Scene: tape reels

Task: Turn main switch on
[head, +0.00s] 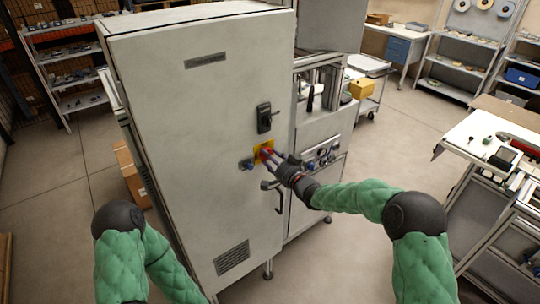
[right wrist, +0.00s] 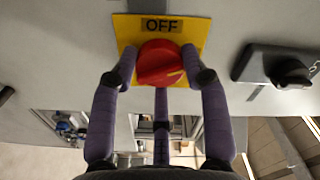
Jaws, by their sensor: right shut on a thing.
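The main switch is a round red knob (head: 266,152) on a yellow plate (head: 258,156), on the front of a tall grey cabinet (head: 205,120). In the right wrist view the red knob (right wrist: 158,60) fills the space between my fingers, and the word OFF shows on the yellow plate (right wrist: 192,30) above it. A small yellow mark on the knob points to the lower right. My right gripper (head: 272,158) is shut on the knob, with a fingertip at each side. My left gripper is out of view; only part of my left arm shows.
A machine with gauges (head: 320,155) adjoins the cabinet at right. A workbench (head: 490,135) stands at far right. The floor between is clear.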

